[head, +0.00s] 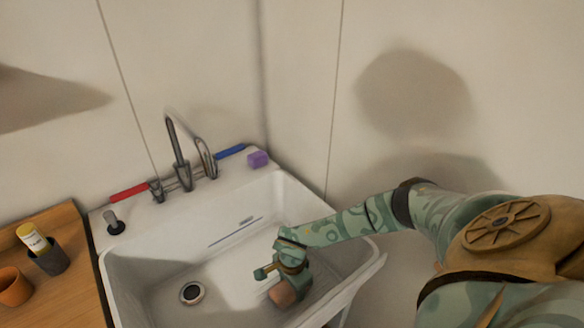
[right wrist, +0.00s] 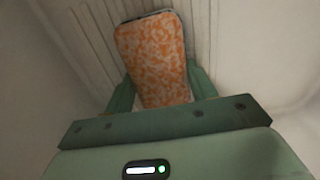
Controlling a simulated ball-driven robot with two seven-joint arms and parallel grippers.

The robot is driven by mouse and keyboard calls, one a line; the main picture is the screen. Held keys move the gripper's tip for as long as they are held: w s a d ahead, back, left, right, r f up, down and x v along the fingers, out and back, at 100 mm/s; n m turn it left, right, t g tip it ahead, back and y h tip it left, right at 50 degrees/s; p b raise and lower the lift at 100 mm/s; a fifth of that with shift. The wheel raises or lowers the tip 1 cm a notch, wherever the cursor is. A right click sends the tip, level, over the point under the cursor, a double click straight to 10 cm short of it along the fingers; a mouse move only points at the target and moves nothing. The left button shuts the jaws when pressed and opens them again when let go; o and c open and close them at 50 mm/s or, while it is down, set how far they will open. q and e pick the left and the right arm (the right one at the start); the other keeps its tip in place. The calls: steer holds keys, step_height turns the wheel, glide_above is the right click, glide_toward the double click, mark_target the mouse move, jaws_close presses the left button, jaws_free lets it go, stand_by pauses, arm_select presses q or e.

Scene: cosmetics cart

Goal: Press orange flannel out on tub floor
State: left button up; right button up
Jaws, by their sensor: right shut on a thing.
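The orange flannel (right wrist: 152,58) shows in the right wrist view as a mottled orange and white block between my right gripper's two green fingers. My right gripper (right wrist: 160,92) is shut on it. In the head view my right gripper (head: 287,276) reaches down inside the white tub (head: 150,262), and part of the flannel (head: 283,295) shows below it. The flannel is close to the ribbed tub floor; I cannot tell whether it touches. My left gripper is not in view.
A drain (head: 193,293) lies in the tub floor, left of my right gripper. A wooden counter (head: 45,230) with an orange pot (head: 14,287) and a dark holder (head: 50,258) is at left.

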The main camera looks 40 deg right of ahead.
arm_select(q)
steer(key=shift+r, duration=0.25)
arm_select(e)
steer(key=shift+s+f, duration=0.1)
steer(key=shift+s, duration=0.1)
stand_by(0.8)
arm_select(q)
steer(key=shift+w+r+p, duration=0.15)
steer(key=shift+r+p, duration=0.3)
steer(key=shift+p, duration=0.25)
arm_select(e)
steer(key=shift+w, duration=0.15)
stand_by(1.0)
arm_select(q)
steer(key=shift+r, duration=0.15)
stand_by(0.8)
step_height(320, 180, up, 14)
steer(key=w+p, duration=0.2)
steer(key=p, duration=1.2)
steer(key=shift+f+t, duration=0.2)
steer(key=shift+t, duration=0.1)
arm_select(e)
step_height(320, 180, up, 15)
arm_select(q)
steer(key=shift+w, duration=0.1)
